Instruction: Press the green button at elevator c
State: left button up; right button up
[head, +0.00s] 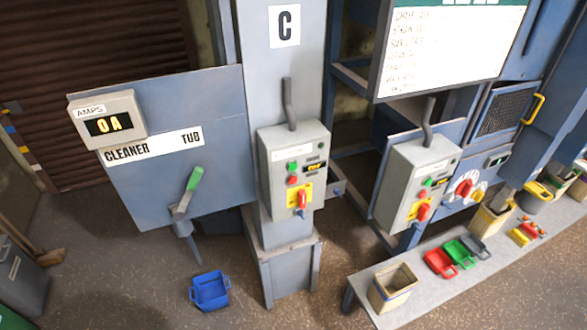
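A white sign with a black letter C (284,26) is on the grey column in the upper middle. Below it, a grey control box (272,190) is mounted on the column. The box carries a small green button (292,166) with a red button (292,180) just beneath it. Nothing covers the green button. Neither of my grippers is in view.
A similar control box (398,185) stands to the right. At left, a panel has an AMPS meter (108,121) and a green-handled lever (187,193). A blue bucket (210,290) is on the floor. A low bench (411,297) with colored buckets runs along the right.

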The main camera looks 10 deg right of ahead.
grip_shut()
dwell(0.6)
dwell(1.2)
